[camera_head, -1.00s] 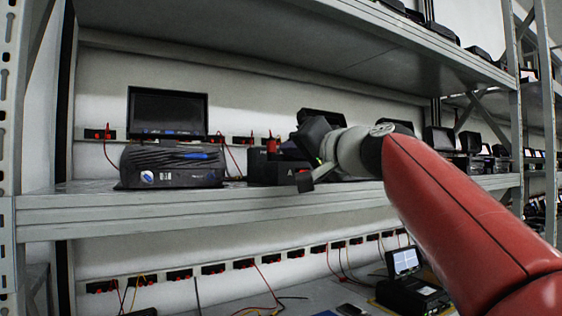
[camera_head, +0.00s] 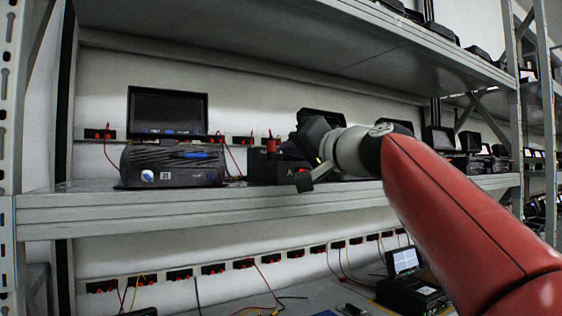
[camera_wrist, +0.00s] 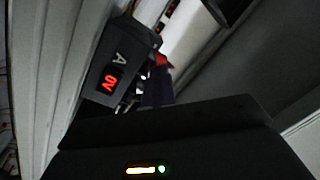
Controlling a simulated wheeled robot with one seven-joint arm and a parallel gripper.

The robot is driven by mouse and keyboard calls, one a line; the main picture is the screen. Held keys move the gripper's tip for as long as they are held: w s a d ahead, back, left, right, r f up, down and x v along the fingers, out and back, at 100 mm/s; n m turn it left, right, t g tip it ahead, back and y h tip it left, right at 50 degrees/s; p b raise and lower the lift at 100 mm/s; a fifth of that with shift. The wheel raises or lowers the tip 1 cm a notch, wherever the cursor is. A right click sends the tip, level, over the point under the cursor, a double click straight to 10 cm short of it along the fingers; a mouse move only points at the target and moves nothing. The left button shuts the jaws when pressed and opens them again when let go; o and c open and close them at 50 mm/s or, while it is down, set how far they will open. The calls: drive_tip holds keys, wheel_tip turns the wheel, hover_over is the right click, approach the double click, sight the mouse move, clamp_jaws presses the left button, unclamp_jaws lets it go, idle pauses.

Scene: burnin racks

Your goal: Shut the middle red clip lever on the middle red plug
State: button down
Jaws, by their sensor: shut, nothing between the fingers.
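A black box with the letter A on its front (camera_head: 282,170) stands on the middle shelf. A red plug (camera_head: 271,146) stands up on its top, left of my gripper. In the wrist view, the same box (camera_wrist: 103,83) shows a lit red "0V" display, and a bit of red (camera_wrist: 161,60) shows beyond my fingers. My gripper (camera_wrist: 156,90) is shut and empty, close to that red part; whether it touches cannot be told. In the head view, my wrist and hand hide the box's right side. I cannot make out the separate plugs or the middle clip lever.
A black device with a screen (camera_head: 168,112) stands on the shelf (camera_head: 120,205) to the left. Red leads and sockets (camera_head: 243,140) line the wall behind. More devices stand to the right, and an upper shelf (camera_head: 300,40) spans above.

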sight(288, 164)
drive_tip(key=shift+w+a+f, duration=0.2)
drive_tip(key=shift+w+f, duration=0.05)
drive_tip(key=shift+f, duration=0.2)
drive_tip(key=shift+w+a+f, duration=0.15)
drive_tip(key=shift+w+f, duration=0.1)
drive_tip(key=shift+f, duration=0.2)
drive_tip(key=shift+w+a+f+b, duration=0.2)
drive_tip(key=shift+a+f+b, duration=0.1)
drive_tip(key=shift+b, duration=0.15)
idle(0.7)
drive_tip(key=shift+w+f+b, duration=0.1)
drive_tip(key=shift+f+b, duration=0.2)
drive_tip(key=shift+s+d+r, duration=0.1)
drive_tip(key=shift+s+r, duration=0.15)
drive_tip(key=shift+r, duration=0.15)
drive_tip(key=shift+s+d+r+p, duration=0.4)
drive_tip(key=shift+s+d+r, duration=0.15)
drive_tip(key=shift+r, duration=0.15)
drive_tip(key=shift+s+d+r+p, duration=0.35)
drive_tip(key=shift+s+d+r, duration=0.15)
drive_tip(key=shift+r, duration=0.2)
